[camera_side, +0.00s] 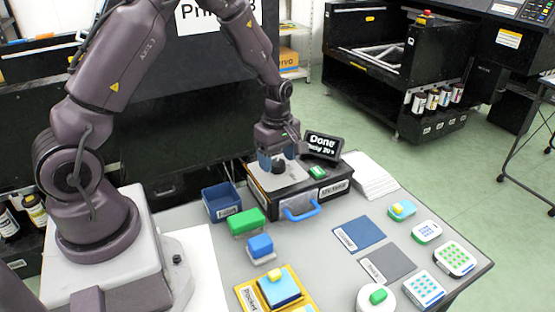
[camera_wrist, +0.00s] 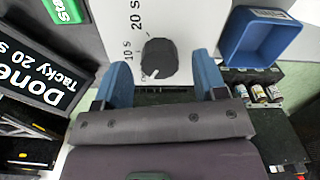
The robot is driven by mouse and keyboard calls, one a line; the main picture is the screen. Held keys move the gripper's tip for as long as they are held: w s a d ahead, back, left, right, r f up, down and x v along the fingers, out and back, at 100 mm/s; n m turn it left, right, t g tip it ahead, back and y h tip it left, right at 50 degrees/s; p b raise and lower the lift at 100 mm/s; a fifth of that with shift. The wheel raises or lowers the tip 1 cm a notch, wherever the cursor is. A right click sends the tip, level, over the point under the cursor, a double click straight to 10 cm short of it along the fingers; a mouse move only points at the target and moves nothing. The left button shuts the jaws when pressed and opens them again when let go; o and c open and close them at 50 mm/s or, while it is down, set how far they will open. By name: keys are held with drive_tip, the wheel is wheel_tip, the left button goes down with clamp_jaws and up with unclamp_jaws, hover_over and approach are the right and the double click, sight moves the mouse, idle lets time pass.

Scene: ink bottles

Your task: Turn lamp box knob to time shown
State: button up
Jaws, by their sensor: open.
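The lamp box (camera_side: 300,203) is a dark box with a pale top and a blue handle. Its black knob (camera_wrist: 158,58) shows in the wrist view on the white panel, its white pointer toward the lower left, off the printed 10 S and 20 S marks. The knob also shows in the side view (camera_side: 278,168). A tilted display (camera_side: 323,146) reads "Done" and "Tacky 20 s"; it also shows in the wrist view (camera_wrist: 35,75). My gripper (camera_side: 277,159) is open at the knob, its blue fingers apart on either side. Contact cannot be told.
A green button (camera_side: 318,172) sits on the box beside the display. A blue bin (camera_side: 222,201), a green block (camera_side: 247,221) and a blue block (camera_side: 260,246) stand left of the box. White sheets (camera_side: 370,180) lie to its right, blue and grey mats in front.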

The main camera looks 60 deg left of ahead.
drive_tip(key=shift+f, duration=0.45)
drive_tip(key=shift+c, duration=0.2)
drive_tip(key=c, duration=0.9)
